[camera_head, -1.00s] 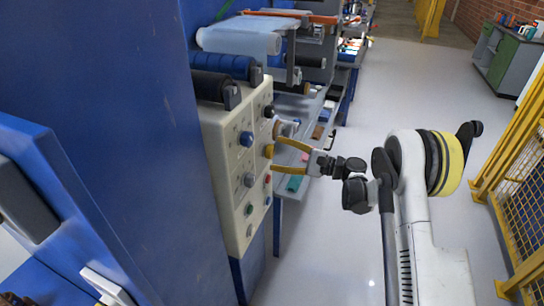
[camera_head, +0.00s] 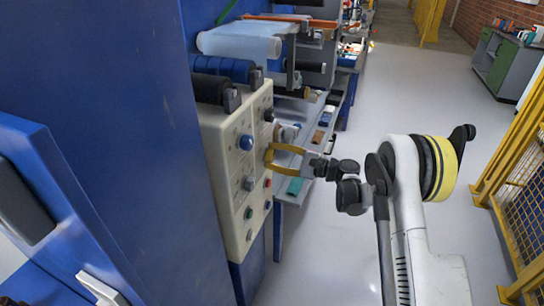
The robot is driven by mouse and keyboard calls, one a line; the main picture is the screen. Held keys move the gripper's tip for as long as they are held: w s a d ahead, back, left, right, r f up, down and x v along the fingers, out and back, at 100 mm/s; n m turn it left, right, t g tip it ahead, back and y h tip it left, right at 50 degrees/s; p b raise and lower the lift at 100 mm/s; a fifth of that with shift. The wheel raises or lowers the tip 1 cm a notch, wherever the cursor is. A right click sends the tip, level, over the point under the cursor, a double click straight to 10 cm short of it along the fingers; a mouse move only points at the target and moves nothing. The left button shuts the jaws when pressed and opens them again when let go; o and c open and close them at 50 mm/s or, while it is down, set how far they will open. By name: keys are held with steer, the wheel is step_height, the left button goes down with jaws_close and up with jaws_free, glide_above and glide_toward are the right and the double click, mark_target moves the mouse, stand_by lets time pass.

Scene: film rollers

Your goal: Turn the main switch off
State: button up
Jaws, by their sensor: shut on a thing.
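The cream control panel (camera_head: 228,150) stands at the centre on the end of the blue machine. It carries a blue knob (camera_head: 245,142), a black knob (camera_head: 268,114), a grey knob (camera_head: 249,183) and small red and green buttons. My gripper (camera_head: 272,157), with yellow fingers, comes in from the right. Its fingertips meet the panel's right side, below the black knob and above the red button (camera_head: 267,183). They are shut on a panel switch there, which the fingers hide. I cannot tell its setting or whether it is the main switch.
Blue and white rollers (camera_head: 238,44) lie behind the panel. A shelf with small items (camera_head: 322,125) stands behind my gripper. A yellow fence (camera_head: 520,180) runs along the right. Grey floor lies open between the machine and the fence.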

steer(key=shift+n, duration=0.3)
steer(key=n, duration=0.6)
steer(key=shift+r, duration=0.15)
steer(key=n, duration=0.3)
steer(key=shift+n, duration=0.3)
steer(key=shift+r+n, duration=0.1)
steer(key=shift+n, duration=1.9)
steer(key=o, duration=1.2)
steer(key=shift+a, duration=0.1)
steer(key=shift+c, duration=0.2)
